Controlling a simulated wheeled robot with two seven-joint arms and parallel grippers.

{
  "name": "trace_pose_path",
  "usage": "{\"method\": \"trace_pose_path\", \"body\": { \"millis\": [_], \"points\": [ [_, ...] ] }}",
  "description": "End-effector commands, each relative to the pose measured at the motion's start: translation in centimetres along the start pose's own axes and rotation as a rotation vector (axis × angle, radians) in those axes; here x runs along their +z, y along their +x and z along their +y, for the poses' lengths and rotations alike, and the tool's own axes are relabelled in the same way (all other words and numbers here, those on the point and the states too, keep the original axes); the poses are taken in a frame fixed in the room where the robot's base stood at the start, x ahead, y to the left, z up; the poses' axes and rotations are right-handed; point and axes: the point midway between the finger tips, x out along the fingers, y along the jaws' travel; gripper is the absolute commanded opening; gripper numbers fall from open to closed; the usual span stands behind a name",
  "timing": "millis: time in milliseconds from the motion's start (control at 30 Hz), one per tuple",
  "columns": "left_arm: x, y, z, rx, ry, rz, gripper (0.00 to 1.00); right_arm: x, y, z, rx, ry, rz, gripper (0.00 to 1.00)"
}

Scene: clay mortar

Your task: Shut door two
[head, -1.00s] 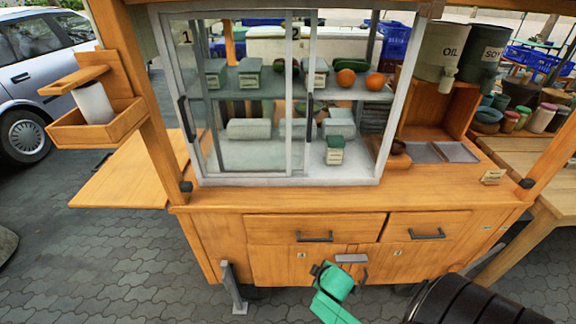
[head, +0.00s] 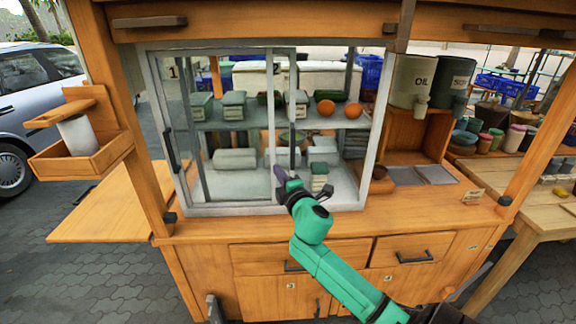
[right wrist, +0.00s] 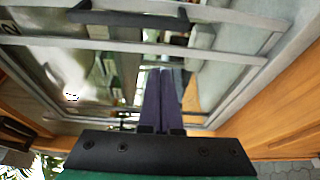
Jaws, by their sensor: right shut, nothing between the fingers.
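Door two is a glass sliding door. Its right frame bar (head: 293,90) stands near the middle of the case, with a dark handle (head: 292,157). The case's right part is uncovered. My right gripper (head: 279,174) is shut and empty, its purple fingers low at the case front, just left of and below the handle. In the right wrist view the fingers (right wrist: 164,90) point towards a pale frame bar, with a dark handle (right wrist: 130,17) beyond; I cannot tell whether they touch. My left gripper is out of view.
The wooden counter (head: 400,215) runs below the case, with drawers beneath. OIL (head: 411,80) and SOY (head: 446,80) containers stand to the right. A roof beam (head: 250,28) crosses above.

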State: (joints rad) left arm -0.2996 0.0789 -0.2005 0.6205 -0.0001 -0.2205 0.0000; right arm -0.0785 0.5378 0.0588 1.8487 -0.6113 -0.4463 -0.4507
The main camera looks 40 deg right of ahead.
Motion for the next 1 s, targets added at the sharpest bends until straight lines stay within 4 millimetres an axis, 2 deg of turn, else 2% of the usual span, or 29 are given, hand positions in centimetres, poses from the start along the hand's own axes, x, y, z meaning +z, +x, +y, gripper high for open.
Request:
{"method": "trace_pose_path", "body": {
  "millis": [167,300,467,1000],
  "points": [
    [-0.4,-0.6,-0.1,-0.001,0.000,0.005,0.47,0.0,3.5,0.2,0.001,0.003,-0.001,0.00],
    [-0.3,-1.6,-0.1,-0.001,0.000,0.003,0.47,2.2,2.6,0.1,-0.004,0.001,0.000,0.00],
    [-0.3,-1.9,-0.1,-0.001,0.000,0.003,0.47,3.6,2.1,0.0,-0.003,0.003,0.000,0.00],
    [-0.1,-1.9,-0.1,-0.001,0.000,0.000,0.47,4.0,2.0,-0.1,-0.002,0.003,0.001,0.00]
  ]
}}
